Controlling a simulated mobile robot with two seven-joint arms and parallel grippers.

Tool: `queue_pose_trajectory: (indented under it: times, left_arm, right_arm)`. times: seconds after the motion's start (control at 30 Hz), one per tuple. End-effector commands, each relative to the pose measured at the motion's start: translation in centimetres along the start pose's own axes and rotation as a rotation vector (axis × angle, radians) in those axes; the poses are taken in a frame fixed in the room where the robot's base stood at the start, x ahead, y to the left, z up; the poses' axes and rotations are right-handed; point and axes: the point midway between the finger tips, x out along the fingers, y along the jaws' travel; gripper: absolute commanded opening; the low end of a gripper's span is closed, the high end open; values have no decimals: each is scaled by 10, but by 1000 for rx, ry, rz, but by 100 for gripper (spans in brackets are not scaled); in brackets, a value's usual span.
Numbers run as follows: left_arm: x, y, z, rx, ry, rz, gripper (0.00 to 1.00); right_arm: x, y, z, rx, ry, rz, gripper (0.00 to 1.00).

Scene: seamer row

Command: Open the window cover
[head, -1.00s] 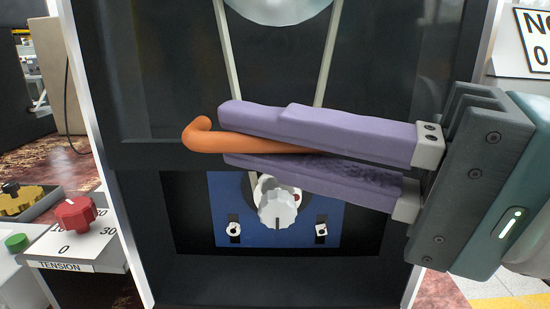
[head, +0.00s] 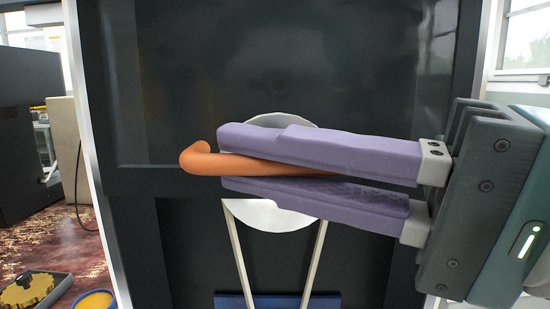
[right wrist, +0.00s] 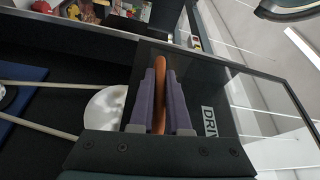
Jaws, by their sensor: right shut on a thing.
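The window cover (head: 290,65) is a dark, glossy panel in a black frame, standing in front of the machine. Its orange handle (head: 200,160) is a bent bar near the cover's lower edge. My right gripper (head: 222,160) comes in from the right with its purple fingers shut on the handle, one above and one below. In the right wrist view the orange handle (right wrist: 160,85) shows between the fingers. Below the cover's lower edge the opening shows a white pulley (head: 265,215), two pale belt runs and the top of a blue panel (head: 280,300). My left gripper is not in view.
Pale frame posts stand on both sides of the cover. At lower left are a yellow part in a tray (head: 30,290) and a yellow round thing (head: 95,300). A dark cabinet (head: 28,130) stands at the far left. Lettering "DRI" (right wrist: 209,121) shows in the right wrist view.

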Motion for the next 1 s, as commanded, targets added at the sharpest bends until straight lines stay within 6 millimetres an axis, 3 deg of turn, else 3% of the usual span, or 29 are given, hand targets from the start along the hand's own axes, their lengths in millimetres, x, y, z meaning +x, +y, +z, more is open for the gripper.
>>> queue_pose_trajectory:
  times: [0.13,0.17,0.4,0.73,1.0]
  left_arm:
    - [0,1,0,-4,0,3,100]
    - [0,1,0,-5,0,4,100]
    - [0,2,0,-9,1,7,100]
    - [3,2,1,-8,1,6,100]
    - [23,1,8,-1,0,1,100]
  right_arm:
    - [0,-2,0,-1,-1,-6,0]
    - [0,-2,0,-1,-1,-6,17]
    - [0,-1,0,-1,0,-3,44]
    - [-5,2,0,-2,1,1,45]
    - [-55,6,1,-4,0,5,45]
